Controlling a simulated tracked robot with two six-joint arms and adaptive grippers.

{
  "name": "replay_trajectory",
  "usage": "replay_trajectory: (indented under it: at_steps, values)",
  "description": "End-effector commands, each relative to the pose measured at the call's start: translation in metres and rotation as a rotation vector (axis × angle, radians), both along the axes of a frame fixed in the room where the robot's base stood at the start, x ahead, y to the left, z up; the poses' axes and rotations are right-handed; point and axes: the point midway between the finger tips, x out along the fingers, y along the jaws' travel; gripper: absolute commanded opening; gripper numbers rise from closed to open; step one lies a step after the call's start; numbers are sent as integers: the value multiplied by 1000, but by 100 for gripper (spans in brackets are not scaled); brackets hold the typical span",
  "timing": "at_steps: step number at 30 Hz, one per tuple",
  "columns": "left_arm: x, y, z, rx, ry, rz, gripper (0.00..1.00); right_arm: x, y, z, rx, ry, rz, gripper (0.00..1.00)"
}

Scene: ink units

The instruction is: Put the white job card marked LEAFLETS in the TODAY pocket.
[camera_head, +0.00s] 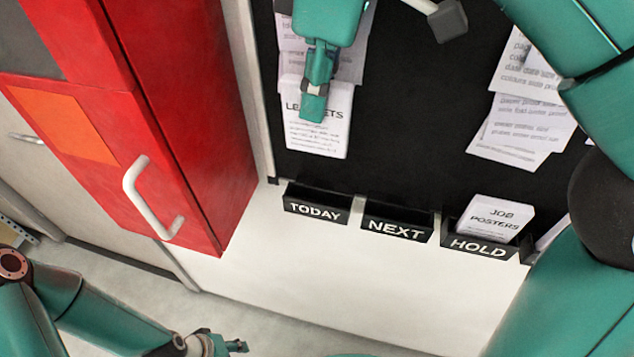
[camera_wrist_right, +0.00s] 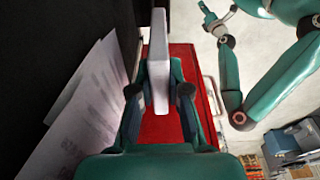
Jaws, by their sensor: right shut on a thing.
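The white LEAFLETS card (camera_head: 318,135) hangs in front of the black board, upright and slightly tilted, above the TODAY pocket (camera_head: 316,211). My right gripper (camera_head: 314,108) comes from above and is shut on the card's upper part, hiding some of its lettering. In the right wrist view the card (camera_wrist_right: 159,60) shows nearly edge-on between the fingers. A gap separates the card's lower edge from the TODAY pocket, which looks empty. My left gripper (camera_head: 236,346) is low at the bottom of the head view, away from the pockets; its finger opening is too small to judge.
Printed papers (camera_head: 525,110) hang at the board's right. A red cabinet (camera_head: 200,110) with a white handle stands left of the board.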

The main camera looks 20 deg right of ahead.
Motion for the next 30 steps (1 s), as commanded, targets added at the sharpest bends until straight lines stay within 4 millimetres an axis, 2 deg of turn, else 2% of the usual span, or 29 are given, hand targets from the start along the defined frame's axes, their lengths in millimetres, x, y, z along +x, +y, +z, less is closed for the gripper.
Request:
replay_trajectory:
  at_steps: [1,3,9,16,23,30]
  values:
    - [0,0,-13,0,-1,0,40,-1,-2,-20,-1,2,-2,0]
    - [0,0,-18,0,-1,-1,40,-1,-2,-38,-2,3,-3,0]
    - [1,0,-28,0,-1,0,40,-1,-2,-76,0,2,-6,0]
    - [1,0,-32,0,-2,1,40,-1,-2,-92,1,0,-7,0]
    - [1,0,-39,0,-1,0,40,-1,-2,-122,0,1,-7,0]
    - [1,0,-38,0,-1,0,40,-1,-2,-124,1,-1,-7,0]
